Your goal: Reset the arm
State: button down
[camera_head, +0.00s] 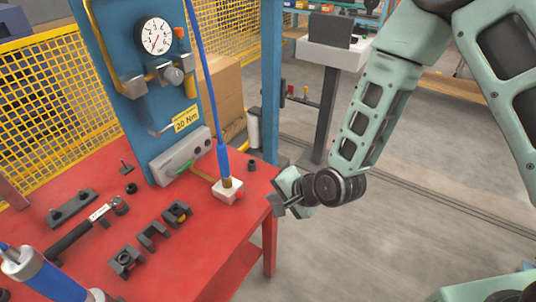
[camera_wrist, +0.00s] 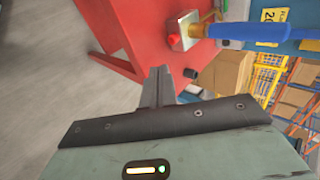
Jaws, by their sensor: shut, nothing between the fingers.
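My gripper (camera_head: 277,205) is at the right edge of the red table (camera_head: 215,255) in the head view, at the end of my pale green arm. Its fingers are together and hold nothing. In the wrist view the closed fingers (camera_wrist: 158,88) point up past the dark palm edge, with the table edge beyond them. The fingertips overlap the table edge in the head view, and I cannot tell whether they touch it.
A silver block with a red button and blue cable (camera_head: 229,190) stands near the table's right edge. A blue gauge panel (camera_head: 150,90) rises behind. A torque wrench (camera_head: 85,230) and several dark clamps lie on the table. Floor at right is clear.

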jog(key=s+d+r+n+g+h, duration=0.3)
jog(key=s+d+r+n, duration=0.1)
jog(key=s+r+n, duration=0.4)
jog(key=s+d+r+n+g+h, duration=0.2)
jog(key=s+d+r+n+h, duration=0.1)
jog(key=s+r+n, duration=0.5)
jog(key=s+d+r, duration=0.1)
jog(key=s+r, duration=0.2)
jog(key=s, duration=0.2)
jog(key=shift+s+d+r+g, duration=0.15)
jog(key=shift+d+r+g, duration=0.1)
jog(key=shift+r+g, duration=0.15)
